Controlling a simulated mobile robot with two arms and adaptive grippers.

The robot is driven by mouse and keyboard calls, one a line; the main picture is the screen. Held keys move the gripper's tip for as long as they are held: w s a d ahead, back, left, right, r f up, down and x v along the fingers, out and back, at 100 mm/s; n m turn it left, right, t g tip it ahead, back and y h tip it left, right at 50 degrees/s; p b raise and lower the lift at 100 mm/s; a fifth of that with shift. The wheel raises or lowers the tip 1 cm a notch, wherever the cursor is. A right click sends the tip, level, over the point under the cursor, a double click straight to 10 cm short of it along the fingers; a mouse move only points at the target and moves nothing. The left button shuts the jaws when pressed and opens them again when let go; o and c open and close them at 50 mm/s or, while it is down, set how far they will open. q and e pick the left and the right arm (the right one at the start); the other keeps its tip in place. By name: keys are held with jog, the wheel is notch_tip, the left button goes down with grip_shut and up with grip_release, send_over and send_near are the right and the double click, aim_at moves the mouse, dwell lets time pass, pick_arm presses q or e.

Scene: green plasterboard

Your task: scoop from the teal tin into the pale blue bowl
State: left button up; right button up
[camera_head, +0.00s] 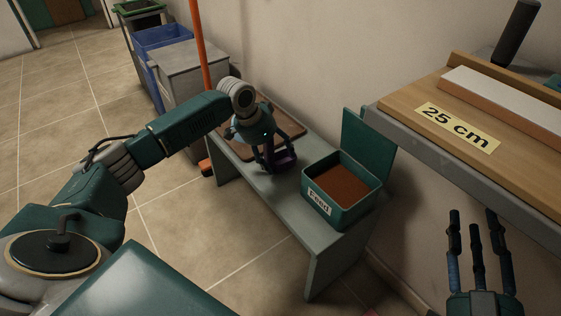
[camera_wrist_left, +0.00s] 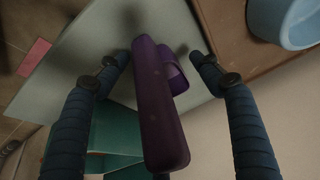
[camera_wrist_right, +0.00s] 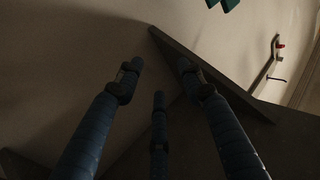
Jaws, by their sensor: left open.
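The teal tin (camera_head: 335,207), labelled "Feed", stands open on the grey bench with its lid raised, filled with brown feed (camera_head: 342,183). A purple scoop (camera_head: 285,162) lies on the bench left of the tin. My left gripper (camera_head: 276,168) is over the scoop, open. In the left wrist view the scoop's long handle (camera_wrist_left: 160,110) lies between the spread fingers. The pale blue bowl (camera_wrist_left: 285,22) sits on a brown board in that view; in the head view my left gripper and arm hide most or all of it. My right gripper (camera_head: 480,220) is open and empty at lower right.
The bench (camera_head: 300,232) also carries the brown board (camera_head: 232,148). A shelf with a "25 cm" sign (camera_head: 457,128) juts out above my right gripper. An orange pole (camera_head: 200,45), grey cabinet (camera_head: 190,70) and blue bin (camera_head: 160,38) stand behind. Tiled floor is open at left.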

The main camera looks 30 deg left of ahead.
pick_arm(q)
jog(key=shift+w+d+f, duration=0.1)
jog(key=shift+w+f, duration=0.05)
jog(key=shift+f, duration=0.35)
jog(key=c, duration=1.4)
pick_arm(e)
notch_tip(320, 180, up, 2)
jog(key=shift+s+a+r+t, duration=0.1)
jog(key=shift+s+r+t, duration=0.1)
jog(key=shift+t, duration=0.4)
jog(key=shift+w, duration=0.1)
